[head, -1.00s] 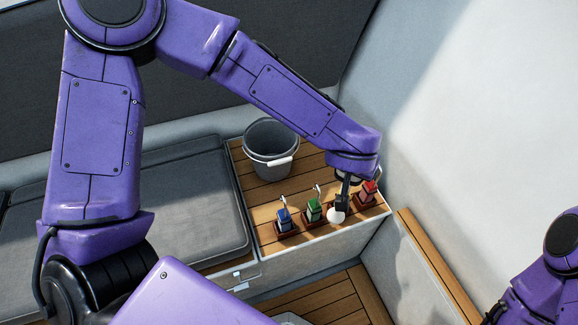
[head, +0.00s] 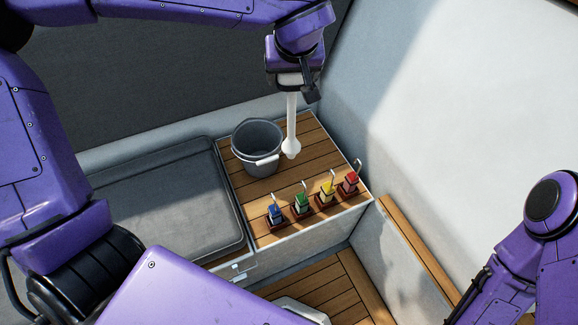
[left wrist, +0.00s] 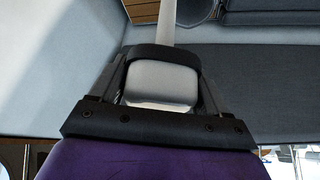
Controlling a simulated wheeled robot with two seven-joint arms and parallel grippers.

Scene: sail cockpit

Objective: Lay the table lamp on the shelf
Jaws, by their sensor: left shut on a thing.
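The white table lamp (head: 291,125) hangs in my left gripper (head: 294,84), with its long stem pointing down and a wider rounded end at the bottom. It hangs above the back part of a wood-slatted top (head: 262,187), right of the bucket; whether its lower end touches the slats I cannot tell. In the left wrist view, a pale block of the lamp (left wrist: 160,82) sits between my left gripper's fingers (left wrist: 163,62), and the stem runs away toward the top. I cannot tell which surface is the shelf. My right gripper is out of view.
A grey bucket (head: 257,147) stands on the slatted top. Along its front edge stand several small coloured items with hooked tops: blue (head: 275,213), green (head: 302,203), yellow (head: 327,192) and red (head: 349,182). A grey cushion (head: 160,200) lies left. A pale wall rises right.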

